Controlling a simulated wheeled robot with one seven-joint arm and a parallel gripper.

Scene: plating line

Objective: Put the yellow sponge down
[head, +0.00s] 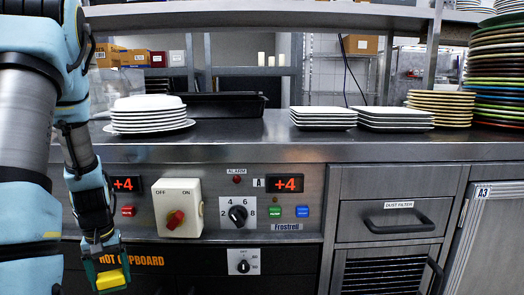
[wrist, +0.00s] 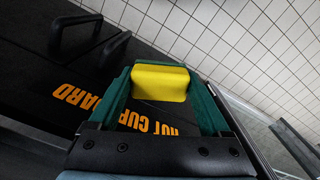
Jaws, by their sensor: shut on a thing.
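The yellow sponge (head: 110,279) is at the lower left of the head view, held between the green fingers of my gripper (head: 107,272). In the wrist view the sponge (wrist: 160,82) spans the gap between the two green fingertips (wrist: 160,88). My gripper is shut on it. It hangs below the counter's level, in front of the dark hot cupboard front (head: 150,262). In the wrist view, tiled floor or wall shows beyond the sponge, and no surface touches it that I can see.
The steel counter (head: 250,145) bears white plates (head: 148,114), square plates (head: 325,117), a black tray (head: 225,104) and tall coloured stacks (head: 497,75). Bare counter lies between the round white plates and square plates. A switch box (head: 177,207) and knobs project from the front. Cupboard handles (wrist: 75,35) show in the wrist view.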

